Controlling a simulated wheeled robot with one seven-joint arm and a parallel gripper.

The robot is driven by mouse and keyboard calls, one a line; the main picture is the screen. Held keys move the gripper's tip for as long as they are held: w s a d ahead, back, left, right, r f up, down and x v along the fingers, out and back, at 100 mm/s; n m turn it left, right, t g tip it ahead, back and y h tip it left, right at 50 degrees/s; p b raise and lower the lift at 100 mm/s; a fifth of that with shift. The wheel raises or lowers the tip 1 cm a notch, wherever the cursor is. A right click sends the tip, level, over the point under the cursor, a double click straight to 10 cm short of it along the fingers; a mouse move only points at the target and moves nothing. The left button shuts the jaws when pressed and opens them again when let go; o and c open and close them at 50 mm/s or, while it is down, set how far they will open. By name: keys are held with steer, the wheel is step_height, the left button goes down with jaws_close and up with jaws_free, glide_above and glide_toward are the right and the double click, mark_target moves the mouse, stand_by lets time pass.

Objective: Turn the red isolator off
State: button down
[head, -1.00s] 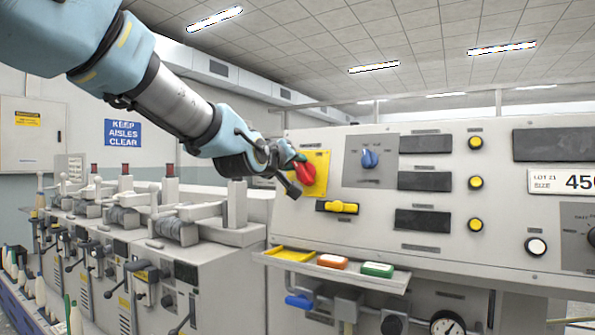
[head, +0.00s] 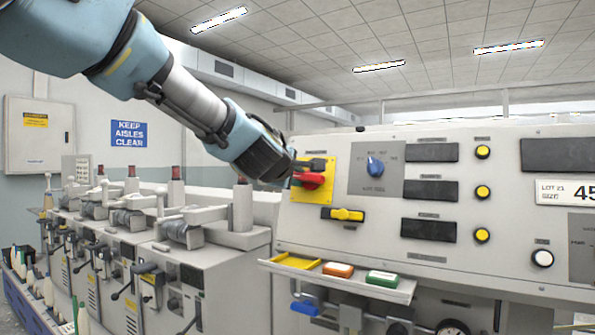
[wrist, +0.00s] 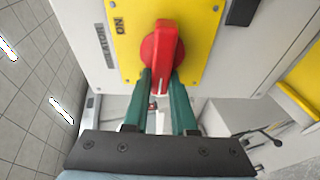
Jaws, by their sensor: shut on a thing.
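The red isolator (head: 313,181) is a rotary handle on a yellow plate (head: 327,202) at the left end of the grey panel. In the head view its handle lies roughly sideways, partly hidden by my gripper (head: 309,170). In the wrist view the red handle (wrist: 164,50) stands upright in the picture, in front of its round red base. My gripper's green fingers (wrist: 162,90) lie one on each side of the handle and are shut on it. The word ON shows on the yellow plate, up and left of the handle.
A blue knob (head: 375,166) sits right of the isolator and a yellow switch (head: 347,215) below it. A shelf (head: 345,283) with yellow, orange and green pieces juts out underneath. Winding machines (head: 150,250) stand at the left.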

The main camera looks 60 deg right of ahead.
steer(key=shift+w+f+n, duration=0.1)
steer(key=shift+n, duration=0.3)
steer(key=c, duration=0.7)
jaws_free()
steer(key=b+v, duration=0.2)
steer(key=v, duration=0.9)
